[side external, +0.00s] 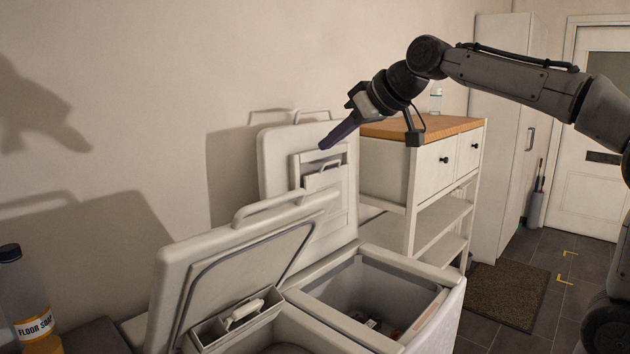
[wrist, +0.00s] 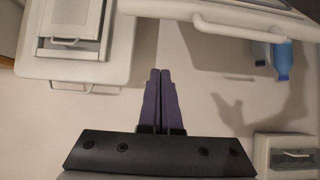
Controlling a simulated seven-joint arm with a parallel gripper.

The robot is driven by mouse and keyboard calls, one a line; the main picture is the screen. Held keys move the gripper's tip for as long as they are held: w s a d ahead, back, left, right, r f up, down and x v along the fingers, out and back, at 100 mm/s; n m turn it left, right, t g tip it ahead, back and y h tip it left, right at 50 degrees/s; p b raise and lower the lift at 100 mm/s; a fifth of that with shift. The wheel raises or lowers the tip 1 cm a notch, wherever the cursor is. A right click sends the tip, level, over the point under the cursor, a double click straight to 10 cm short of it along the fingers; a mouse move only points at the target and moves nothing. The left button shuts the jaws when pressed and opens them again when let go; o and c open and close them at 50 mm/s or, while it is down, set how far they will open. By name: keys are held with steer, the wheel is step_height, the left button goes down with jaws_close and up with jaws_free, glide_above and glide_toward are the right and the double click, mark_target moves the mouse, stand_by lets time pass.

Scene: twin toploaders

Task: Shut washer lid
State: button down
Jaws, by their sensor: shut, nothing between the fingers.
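Two white top-loading machines stand side by side with lids raised. The near lid (side external: 235,262) leans back at a slant, with a bar handle on its upper edge. The far lid (side external: 275,175) stands nearly upright and carries a framed inner panel. I cannot tell which machine is the washer. My gripper (side external: 324,143) is shut and empty, above the machines and in front of the far lid's upper part in the side view. In the wrist view, my gripper (wrist: 160,73) points between a panelled lid (wrist: 118,52) on the left and a handled lid (wrist: 165,8) at upper right.
The open tub (side external: 365,290) of the far machine holds some small items. A white cabinet with a wooden top (side external: 425,127) stands behind it. A floor soap bottle (side external: 30,310) is at the left edge. A plain wall (side external: 130,120) runs behind the lids.

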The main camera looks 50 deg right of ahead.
mark_target(316, 194)
steer(key=x, duration=1.1)
steer(key=shift+s+d+f, duration=0.15)
steer(key=shift+s+f, duration=0.3)
steer(key=shift+s, duration=0.3)
steer(key=shift+s+f, duration=0.2)
steer(key=shift+s, duration=0.35)
steer(key=shift+s+f, duration=0.5)
steer(key=shift+s, duration=0.2)
steer(key=shift+s, duration=0.15)
